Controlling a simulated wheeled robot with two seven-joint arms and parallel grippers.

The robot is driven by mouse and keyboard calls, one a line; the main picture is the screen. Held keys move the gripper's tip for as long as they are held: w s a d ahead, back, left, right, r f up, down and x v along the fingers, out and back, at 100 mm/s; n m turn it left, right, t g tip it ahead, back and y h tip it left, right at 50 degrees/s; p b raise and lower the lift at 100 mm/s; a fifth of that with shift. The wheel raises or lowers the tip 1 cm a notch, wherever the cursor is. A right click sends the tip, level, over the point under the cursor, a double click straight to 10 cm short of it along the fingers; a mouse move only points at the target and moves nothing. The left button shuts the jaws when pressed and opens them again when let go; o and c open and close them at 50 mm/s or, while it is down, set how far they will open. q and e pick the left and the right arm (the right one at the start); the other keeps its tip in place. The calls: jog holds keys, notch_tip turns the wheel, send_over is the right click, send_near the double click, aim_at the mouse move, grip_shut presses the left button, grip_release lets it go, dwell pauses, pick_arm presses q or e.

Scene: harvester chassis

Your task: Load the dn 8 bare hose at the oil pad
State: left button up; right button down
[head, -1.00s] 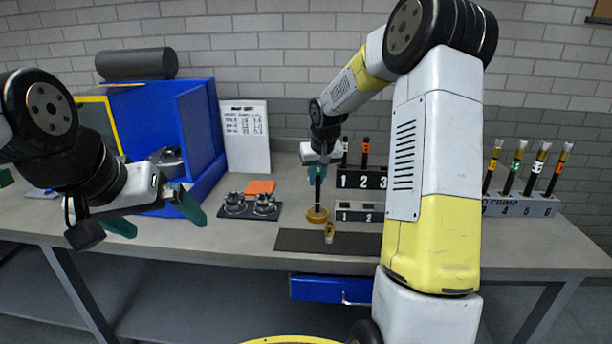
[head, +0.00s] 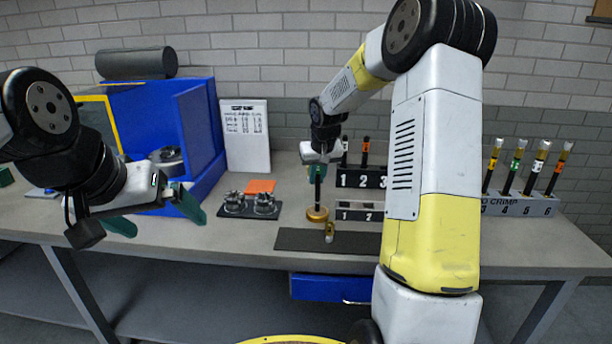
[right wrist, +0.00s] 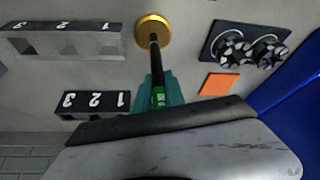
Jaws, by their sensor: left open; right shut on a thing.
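My right gripper (head: 317,172) is shut on a black hose (head: 318,194), which hangs upright below it. In the right wrist view the hose (right wrist: 155,65) carries a green band and sits between the teal fingers (right wrist: 158,92). The hose's lower end is over the round brass oil pad (head: 317,216), which also shows in the right wrist view (right wrist: 153,28). The end looks down on or just above the pad; I cannot tell whether they touch. My left gripper (head: 156,213) is open and empty, in front of the blue machine at the left.
A numbered rack (head: 362,180) and a lower numbered block (head: 360,211) stand beside the pad. A small brass fitting (head: 329,232) is on the dark mat (head: 290,240). Die parts (head: 250,205) sit left of the pad. Banded hoses stand in the right rack (head: 530,207). A blue machine (head: 203,125) stands left.

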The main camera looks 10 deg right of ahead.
notch_tip(320, 180, up, 7)
dwell(0.8)
dwell(0.4)
